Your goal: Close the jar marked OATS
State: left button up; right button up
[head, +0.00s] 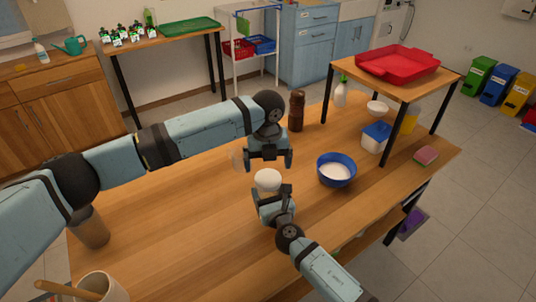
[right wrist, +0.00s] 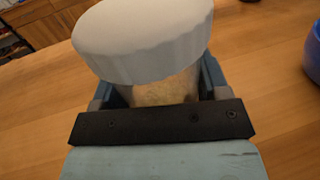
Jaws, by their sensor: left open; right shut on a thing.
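A jar with pale, grainy contents (right wrist: 165,92) stands between the fingers of my right gripper (head: 272,195), which is shut on it. A white ridged lid (head: 267,180) is at the jar's mouth; in the right wrist view the lid (right wrist: 145,42) looks slightly tilted. I cannot tell whether it is fully seated. The jar's label is hidden, so I cannot read OATS. My left gripper (head: 268,164) is open, pointing down, just above and behind the lid in the head view, and seems empty.
A blue bowl of white contents (head: 336,170) stands right of the jar. A dark brown bottle (head: 297,111) and a faint clear container (head: 238,160) stand near my left gripper. A blue-lidded box (head: 375,138) is by the raised shelf.

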pick_arm(q)
jog(key=n, duration=0.7)
jog(key=shift+r, duration=0.2)
jog(key=n, duration=0.4)
jog(key=shift+r, duration=0.15)
jog(key=n, duration=0.4)
jog(key=shift+r+n, duration=0.1)
jog(key=shift+n, duration=0.2)
jog(key=n, duration=0.4)
jog(key=shift+r, duration=0.15)
jog(key=n, duration=0.4)
jog(key=shift+r+n, duration=0.1)
jog(key=shift+n, duration=0.2)
jog(key=n, duration=0.6)
jog(key=shift+r+n, duration=0.15)
jog(key=shift+n, duration=0.15)
jog(key=n, duration=0.6)
jog(key=shift+r, duration=0.2)
jog(key=n, duration=0.4)
jog(key=shift+r+n, duration=0.1)
jog(key=shift+n, duration=0.2)
